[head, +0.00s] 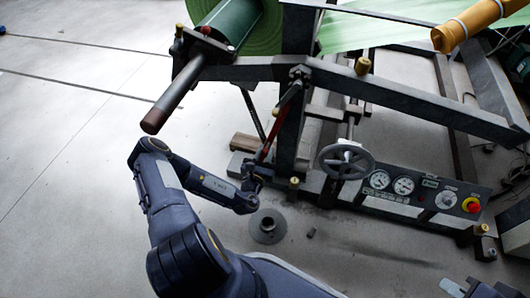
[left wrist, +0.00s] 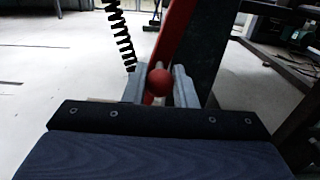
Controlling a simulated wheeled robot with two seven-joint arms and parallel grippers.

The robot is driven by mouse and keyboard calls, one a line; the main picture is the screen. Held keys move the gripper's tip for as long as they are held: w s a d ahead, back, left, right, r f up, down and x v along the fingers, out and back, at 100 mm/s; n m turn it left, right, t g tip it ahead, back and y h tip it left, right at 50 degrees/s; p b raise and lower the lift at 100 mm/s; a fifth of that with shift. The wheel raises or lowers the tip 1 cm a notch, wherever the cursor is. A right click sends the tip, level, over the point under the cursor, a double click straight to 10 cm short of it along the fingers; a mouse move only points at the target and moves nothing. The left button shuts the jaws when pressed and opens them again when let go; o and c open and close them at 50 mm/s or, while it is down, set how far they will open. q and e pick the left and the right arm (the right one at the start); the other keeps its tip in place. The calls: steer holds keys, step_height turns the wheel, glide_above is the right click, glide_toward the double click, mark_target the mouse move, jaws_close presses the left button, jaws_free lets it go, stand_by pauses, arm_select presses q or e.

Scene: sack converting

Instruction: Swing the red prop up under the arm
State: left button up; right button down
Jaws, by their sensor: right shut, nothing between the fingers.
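The red prop (head: 271,136) is a thin red bar slanting down beside the dark upright of the roll stand, below the dark arm (head: 405,93). In the left wrist view the prop (left wrist: 177,35) rises to the top edge, with a red ball knob (left wrist: 160,82) near its lower end. My left gripper (head: 257,178) is at the prop's lower end. Its fingers (left wrist: 160,88) stand close on both sides of the knob and appear shut on it. The prop's upper end is partly hidden by the frame. My right gripper (head: 484,290) is at the bottom right, shut and empty.
A handwheel (head: 346,161) and a gauge panel (head: 420,190) with a red button sit right of the prop. A green roll (head: 245,25) and a dark shaft (head: 172,97) are above. A round disc (head: 267,226) lies on the floor. The left floor is clear.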

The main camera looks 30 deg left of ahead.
arm_select(q)
jaws_close()
steer(key=shift+a+r, duration=0.1)
steer(key=shift+a, duration=0.1)
steer(key=s+a+n+p, duration=0.2)
steer(key=a+n+p, duration=0.1)
steer(key=a, duration=0.4)
steer(key=shift+r+n+p, duration=0.25)
steer(key=shift+n+p, duration=0.05)
steer(key=shift+p, duration=0.25)
steer(key=o, duration=0.8)
jaws_free()
steer(key=shift+a, duration=0.1)
steer(key=shift+c, duration=0.2)
